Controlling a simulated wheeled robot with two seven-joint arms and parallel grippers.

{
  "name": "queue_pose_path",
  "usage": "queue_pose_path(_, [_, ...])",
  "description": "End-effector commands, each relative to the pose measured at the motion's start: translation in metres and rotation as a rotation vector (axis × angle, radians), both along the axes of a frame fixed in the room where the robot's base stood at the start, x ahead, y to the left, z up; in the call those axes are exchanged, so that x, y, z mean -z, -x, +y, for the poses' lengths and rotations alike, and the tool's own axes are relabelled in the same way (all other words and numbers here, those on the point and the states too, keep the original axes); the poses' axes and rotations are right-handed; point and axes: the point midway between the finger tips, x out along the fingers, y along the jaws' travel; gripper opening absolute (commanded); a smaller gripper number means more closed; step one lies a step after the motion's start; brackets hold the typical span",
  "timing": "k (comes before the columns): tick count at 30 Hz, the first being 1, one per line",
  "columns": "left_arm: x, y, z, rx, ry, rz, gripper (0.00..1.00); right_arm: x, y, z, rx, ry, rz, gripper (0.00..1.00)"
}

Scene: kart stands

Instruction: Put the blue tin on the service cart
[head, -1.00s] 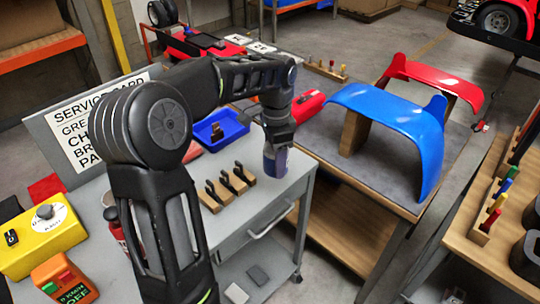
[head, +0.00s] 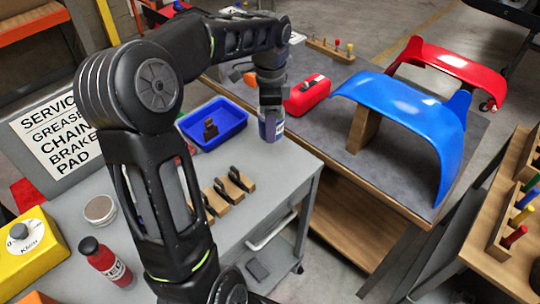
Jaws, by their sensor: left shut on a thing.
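The blue tin (head: 271,126) is held upright in my left gripper (head: 271,108), which points down and is shut on it. The tin is over the far right corner of the grey service cart (head: 285,178). I cannot tell whether its base touches the cart top. A sign board with "SERVICE", "GREASE" and "CHAIN" lettering (head: 55,128) stands at the cart's left back. My right gripper is not in view.
A blue tray (head: 232,114) with a small dark thing in it is left of the tin. Wooden blocks with black clips (head: 232,190), a red bottle (head: 104,262) and a round tin (head: 100,209) stand nearer. A bench with a blue fairing (head: 410,105) and red case (head: 307,95) is at right.

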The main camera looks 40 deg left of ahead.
Motion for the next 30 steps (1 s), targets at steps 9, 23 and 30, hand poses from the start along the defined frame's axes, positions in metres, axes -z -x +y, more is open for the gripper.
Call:
queue_pose_path(9, [0.029,0.0,0.0,0.0,0.001,0.003,0.0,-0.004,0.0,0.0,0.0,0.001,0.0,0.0])
queue_pose_path(23, [0.062,-0.001,0.0,-0.001,-0.001,-0.002,0.0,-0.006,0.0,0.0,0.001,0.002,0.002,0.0])
queue_pose_path(30, [0.079,0.001,0.0,-0.001,0.001,0.003,0.0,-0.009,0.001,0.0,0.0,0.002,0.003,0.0])
